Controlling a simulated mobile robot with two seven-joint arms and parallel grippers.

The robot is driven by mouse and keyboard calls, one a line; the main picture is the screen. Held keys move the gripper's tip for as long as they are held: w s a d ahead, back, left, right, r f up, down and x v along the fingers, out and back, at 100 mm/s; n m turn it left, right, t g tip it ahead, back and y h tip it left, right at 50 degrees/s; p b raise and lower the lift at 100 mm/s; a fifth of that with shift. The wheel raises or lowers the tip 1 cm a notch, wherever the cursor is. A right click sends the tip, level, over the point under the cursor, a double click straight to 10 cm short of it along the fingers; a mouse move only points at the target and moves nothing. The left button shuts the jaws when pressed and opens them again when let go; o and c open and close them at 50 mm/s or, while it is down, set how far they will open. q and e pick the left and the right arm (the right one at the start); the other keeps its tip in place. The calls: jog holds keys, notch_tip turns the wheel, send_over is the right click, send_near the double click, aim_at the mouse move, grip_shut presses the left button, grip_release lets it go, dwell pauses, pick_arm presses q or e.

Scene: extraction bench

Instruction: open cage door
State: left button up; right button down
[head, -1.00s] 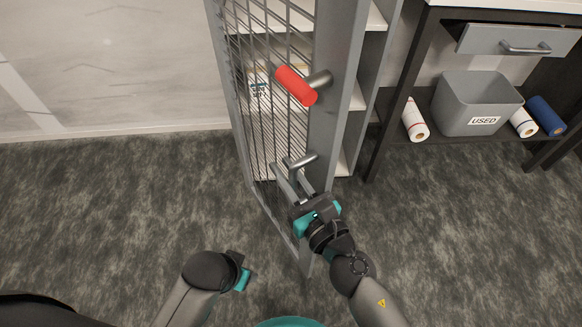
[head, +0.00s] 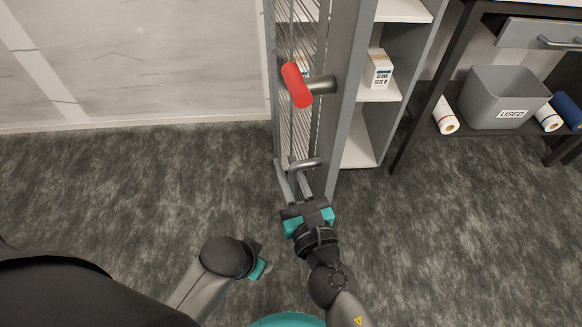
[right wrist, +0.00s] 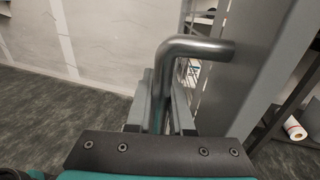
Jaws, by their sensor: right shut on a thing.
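The cage door (head: 345,80) is a grey frame with wire mesh, seen almost edge-on in the head view and standing ajar from the shelves. A red-gripped lever (head: 296,85) sticks out from its upper part. Below it is a bent metal door handle (head: 306,163). My right gripper (head: 290,174) is shut on this handle. In the right wrist view, the handle (right wrist: 198,47) runs down between the two fingers (right wrist: 163,108). My left gripper (head: 258,266) hangs low over the floor, apart from the door; its jaws are too unclear to read.
White shelves (head: 360,150) with a glove box (head: 379,70) show to the right of the door. A grey "USED" bin (head: 497,98) and paper rolls (head: 445,118) sit under a bench further right. The carpeted floor (head: 130,190) on the left is clear.

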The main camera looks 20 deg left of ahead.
pick_arm(q)
jog(key=shift+s+a, duration=0.1)
jog(key=shift+a, duration=0.05)
pick_arm(e)
jog(key=shift+a+r, duration=0.15)
jog(key=shift+a, duration=0.1)
pick_arm(q)
jog(key=shift+w, duration=0.2)
pick_arm(e)
jog(key=c, duration=0.8)
grip_release()
jog(key=shift+s, duration=0.1)
pick_arm(q)
jog(key=shift+s, duration=0.1)
pick_arm(e)
jog(key=shift+d, duration=0.1)
